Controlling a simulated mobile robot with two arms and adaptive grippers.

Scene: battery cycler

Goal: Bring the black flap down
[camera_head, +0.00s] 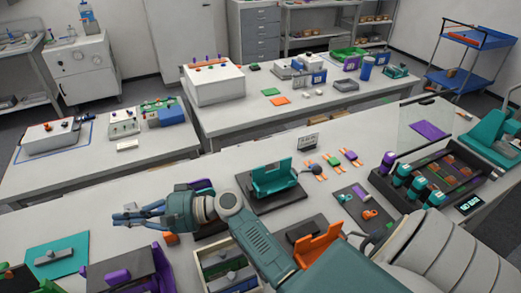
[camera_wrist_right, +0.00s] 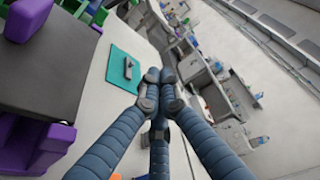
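A dark, near-black panel (camera_wrist_right: 45,65) with purple parts at its edges fills the left of the right wrist view. It appears to belong to the purple-and-dark fixture (camera_head: 135,272) at the bottom left of the head view. I cannot tell for sure that this panel is the flap, nor its exact tilt. My right gripper (camera_head: 122,215) reaches left over the table, behind and above this fixture, apart from it. In the wrist view its three blue-grey fingers (camera_wrist_right: 160,86) meet at the tips with nothing between them. My left gripper is out of view.
A teal mat (camera_head: 75,265) with a grey part lies left of the fixture. A teal fixture (camera_head: 271,180) and an orange one (camera_head: 316,246) stand to the right. An open wooden box (camera_head: 205,277) is near my right arm. Bare table lies behind the mat.

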